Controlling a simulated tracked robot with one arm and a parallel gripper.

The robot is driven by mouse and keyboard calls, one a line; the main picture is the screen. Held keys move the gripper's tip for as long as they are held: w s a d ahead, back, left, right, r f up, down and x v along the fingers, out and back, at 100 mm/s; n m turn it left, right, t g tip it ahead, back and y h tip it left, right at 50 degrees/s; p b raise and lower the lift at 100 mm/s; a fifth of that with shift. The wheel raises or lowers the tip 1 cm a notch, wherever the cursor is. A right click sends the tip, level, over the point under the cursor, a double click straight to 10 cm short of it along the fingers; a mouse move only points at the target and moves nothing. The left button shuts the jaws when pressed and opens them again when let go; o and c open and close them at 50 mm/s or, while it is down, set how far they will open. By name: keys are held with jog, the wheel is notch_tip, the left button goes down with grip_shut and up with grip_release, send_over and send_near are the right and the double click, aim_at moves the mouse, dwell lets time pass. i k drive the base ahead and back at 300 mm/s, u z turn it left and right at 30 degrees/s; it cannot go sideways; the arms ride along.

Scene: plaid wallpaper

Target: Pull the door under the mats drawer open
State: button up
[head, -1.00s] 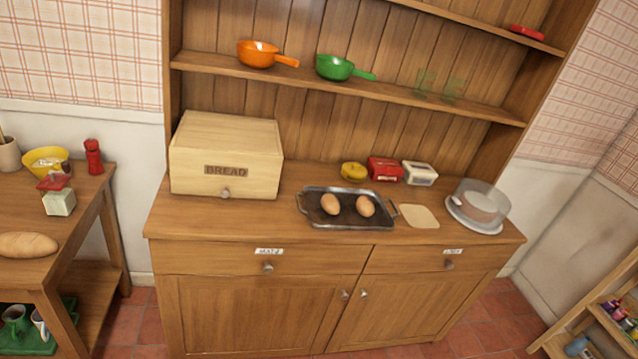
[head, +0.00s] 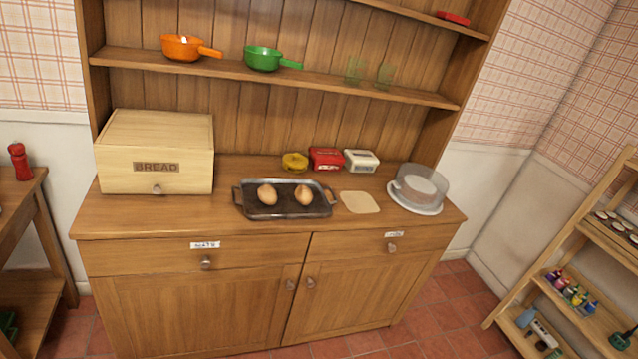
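A wooden dresser has two drawers side by side. The left drawer (head: 150,262) has a small white label (head: 205,245) that seems to read "MATS", and a round knob (head: 206,263). The left door (head: 185,312) sits under it and is shut. Its knob (head: 291,285) is near its upper right edge. The right door (head: 360,292) is also shut, with its knob (head: 310,282) close beside the first. The right drawer (head: 350,247) has a label too small to read. My gripper is not in view.
A bread box (head: 155,130), a tray (head: 270,212) with two eggs and a covered cake stand (head: 418,190) stand on the dresser top. A side table (head: 30,190) is at left, a wooden shelf (head: 570,235) at right. The visible tiled floor (head: 440,315) at right is clear.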

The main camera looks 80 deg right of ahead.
aim_at(209, 314)
jog(key=z, duration=0.05)
jog(key=k, duration=0.45)
jog(key=z, duration=0.9)
jog(key=i, duration=0.5)
jog(key=u, duration=0.05)
